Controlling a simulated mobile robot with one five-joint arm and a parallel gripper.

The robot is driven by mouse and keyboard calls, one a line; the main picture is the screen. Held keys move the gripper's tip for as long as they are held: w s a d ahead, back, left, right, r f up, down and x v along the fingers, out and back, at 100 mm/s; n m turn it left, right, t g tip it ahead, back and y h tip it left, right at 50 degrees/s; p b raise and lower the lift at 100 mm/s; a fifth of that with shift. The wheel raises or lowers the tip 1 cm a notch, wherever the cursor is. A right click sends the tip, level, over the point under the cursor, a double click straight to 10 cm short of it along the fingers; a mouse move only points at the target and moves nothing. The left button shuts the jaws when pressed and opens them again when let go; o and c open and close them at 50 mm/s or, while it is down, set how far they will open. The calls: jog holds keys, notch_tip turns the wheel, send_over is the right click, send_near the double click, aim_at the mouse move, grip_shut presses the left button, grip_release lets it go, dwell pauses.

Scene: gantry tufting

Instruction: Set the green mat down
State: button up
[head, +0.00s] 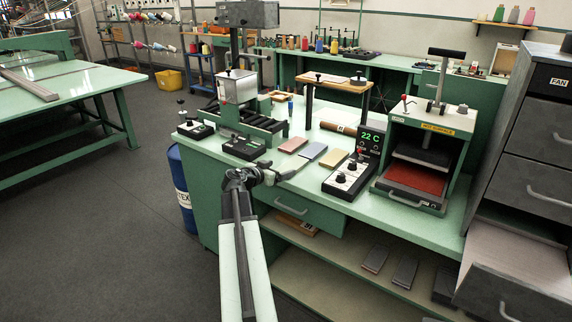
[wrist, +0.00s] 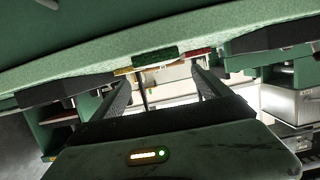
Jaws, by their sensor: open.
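My gripper (head: 280,173) is at the front edge of the bench (head: 250,158), above the drawer. In the wrist view my gripper (wrist: 166,72) has its two dark fingers well apart. A small dark green block-like shape (wrist: 155,55) shows beyond the fingertips, against the pale green edge; it may be the green mat, but I cannot tell for sure. I cannot make out a green mat in the head view. A dull red mat (head: 293,145), a blue-grey mat (head: 312,151) and a tan mat (head: 334,158) lie flat in a row on the bench.
A control box (head: 348,178) with a 22 C display and a press (head: 425,150) with a red bed stand to the right. A gantry machine (head: 238,90) stands at the back left. Dark slabs (head: 404,272) lie on the lower shelf. A blue drum (head: 182,190) stands left of the bench.

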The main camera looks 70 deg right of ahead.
jog(key=p+v, duration=0.1)
jog(key=v, duration=0.4)
jog(key=w+a+f+n+t+y, duration=0.1)
jog(key=w+a+f+n+y, duration=0.2)
jog(key=w+a, duration=0.55)
jog(key=w+a+f+n+t+y, duration=0.1)
jog(key=w+a+f+n+t, duration=0.15)
jog(key=w+a+f, duration=0.65)
jog(key=w+a+n+t+y, duration=0.1)
jog(key=w+a+n+y, duration=0.25)
jog(key=a, duration=0.95)
jog(key=w+a+f+n+y, duration=0.1)
jog(key=w+a+n, duration=0.1)
jog(key=a, duration=0.7)
jog(key=w+a+f+n+y, duration=0.2)
jog(key=a+n, duration=0.2)
jog(key=a, duration=0.5)
jog(key=shift+w+a+f, duration=0.2)
jog(key=shift+w+a, duration=0.15)
jog(key=shift+o, duration=0.2)
jog(key=s+a+f+n+y, duration=0.1)
jog(key=a+n, duration=0.5)
jog(key=a, duration=1.3)
jog(key=s+y, duration=0.1)
jog(key=y, duration=0.1)
jog(key=shift+a+f+g+y, duration=0.15)
jog(key=shift+a+g+y, duration=0.2)
